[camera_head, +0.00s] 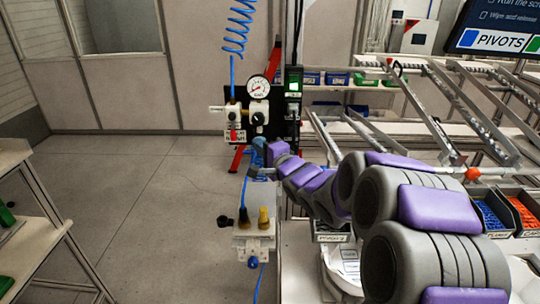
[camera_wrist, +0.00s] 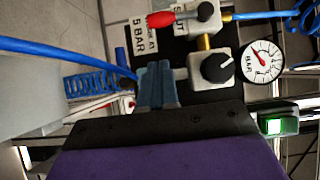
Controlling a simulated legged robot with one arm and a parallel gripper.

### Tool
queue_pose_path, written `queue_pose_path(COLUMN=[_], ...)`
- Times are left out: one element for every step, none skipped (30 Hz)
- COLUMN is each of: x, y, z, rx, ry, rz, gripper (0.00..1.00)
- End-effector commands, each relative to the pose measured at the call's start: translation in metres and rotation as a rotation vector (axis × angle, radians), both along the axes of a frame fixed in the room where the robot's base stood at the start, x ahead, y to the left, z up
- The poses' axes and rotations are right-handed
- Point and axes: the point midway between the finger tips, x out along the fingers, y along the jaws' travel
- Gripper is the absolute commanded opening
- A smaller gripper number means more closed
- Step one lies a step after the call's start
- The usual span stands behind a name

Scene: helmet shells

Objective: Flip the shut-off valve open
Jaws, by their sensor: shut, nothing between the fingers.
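The shut-off valve (camera_head: 232,114) sits on the left of a dark panel, below the coiled blue hose. Its red handle (camera_head: 233,135) points down over a white label. In the wrist view, which is turned sideways, the red handle (camera_wrist: 162,18) points left from the metal valve body (camera_wrist: 206,12), beside a label whose visible word looks like "SHUT". My gripper (camera_head: 258,150) is just below and right of the handle in the head view. Its blue-grey fingers (camera_wrist: 157,72) are together and empty in the wrist view, apart from the handle.
A black knob (camera_wrist: 216,69) and a pressure gauge (camera_wrist: 262,61) sit close to the valve. A blue hose (camera_wrist: 60,50) runs to near my fingers. A fitting block (camera_head: 254,242) stands below the panel.

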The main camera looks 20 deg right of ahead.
Motion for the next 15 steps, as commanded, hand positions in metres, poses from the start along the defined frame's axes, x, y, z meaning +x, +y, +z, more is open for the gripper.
queue_pose_path(x=[0.01, 0.015, 0.021, 0.023, 0.024, 0.026, 0.028, 0.029, 0.031, 0.032, 0.034, 0.035, 0.036, 0.036, 0.037], y=[0.001, 0.003, 0.006, 0.011, 0.015, 0.02, 0.024, 0.026, 0.029, 0.031, 0.033, 0.035, 0.036, 0.038, 0.038], z=[-0.001, -0.002, -0.002, -0.002, -0.002, -0.002, -0.002, -0.001, -0.001, -0.001, 0.0, 0.0, 0.0, 0.0, 0.001], rx=[-0.002, -0.002, -0.002, -0.001, -0.001, -0.002, -0.002, -0.001, 0.0, -0.001, -0.001, 0.0, 0.0, 0.001, 0.001], ry=[-0.002, -0.001, -0.001, 0.0, 0.0, -0.001, -0.001, -0.001, -0.001, -0.002, -0.002, -0.002, -0.003, -0.003, -0.003], rz=[-0.001, 0.0, 0.002, 0.002, 0.002, 0.002, 0.003, 0.001, 0.0, 0.001, 0.0, 0.0, 0.0, 0.0, 0.0], gripper=[0.0, 0.0, 0.0, 0.0, 0.0, 0.0, 0.0, 0.0, 0.0, 0.0, 0.0, 0.0, 0.0, 0.0, 0.0])
